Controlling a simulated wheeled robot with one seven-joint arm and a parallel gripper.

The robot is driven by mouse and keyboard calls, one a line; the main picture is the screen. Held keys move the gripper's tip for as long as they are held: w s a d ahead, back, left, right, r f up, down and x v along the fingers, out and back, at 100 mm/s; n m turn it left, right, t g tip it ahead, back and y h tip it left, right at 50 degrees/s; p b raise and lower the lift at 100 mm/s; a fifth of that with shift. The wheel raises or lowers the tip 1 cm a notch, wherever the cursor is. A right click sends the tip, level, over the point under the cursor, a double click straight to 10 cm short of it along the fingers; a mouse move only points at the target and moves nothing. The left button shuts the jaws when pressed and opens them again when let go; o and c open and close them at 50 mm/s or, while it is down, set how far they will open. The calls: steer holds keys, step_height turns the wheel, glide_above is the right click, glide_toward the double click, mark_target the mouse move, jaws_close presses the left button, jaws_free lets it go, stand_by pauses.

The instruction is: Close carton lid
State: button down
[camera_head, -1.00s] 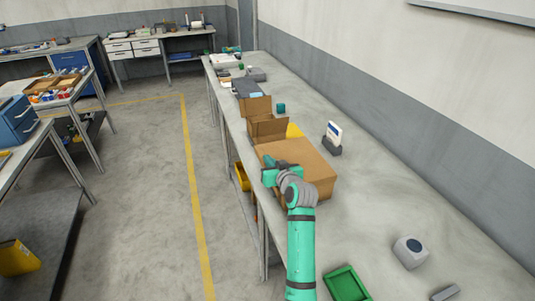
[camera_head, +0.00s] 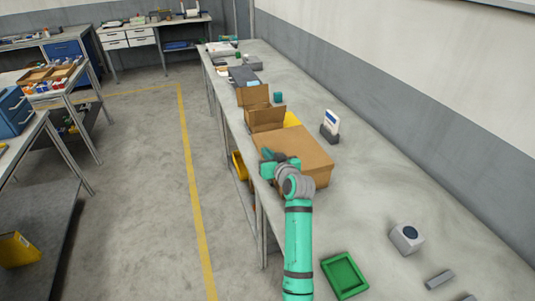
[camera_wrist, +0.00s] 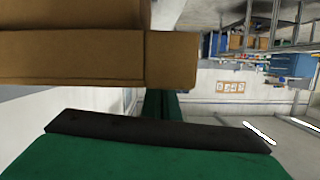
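A large brown carton (camera_head: 308,153) stands on the long grey bench, its top lying flat. Behind it is a smaller open carton (camera_head: 266,118) with a flap (camera_head: 253,97) standing up. My gripper (camera_head: 267,163) is at the left edge of the large carton, near its top. In the wrist view, brown cardboard (camera_wrist: 80,57) fills the upper left, very close. A green finger with a black pad (camera_wrist: 155,130) lies below it, with a gap between. The other finger cannot be made out clearly, so the opening is unclear.
A yellow item (camera_head: 291,119) sits behind the large carton. A white and blue item on a dark stand (camera_head: 330,126) is to its right. A green tray (camera_head: 344,275) and a grey device (camera_head: 407,238) are nearer. The bench's right side is mostly clear.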

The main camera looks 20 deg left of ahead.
step_height(320, 180, up, 4)
steer(key=shift+f, duration=0.25)
steer(key=v, duration=1)
steer(key=shift+s+a+r, duration=0.15)
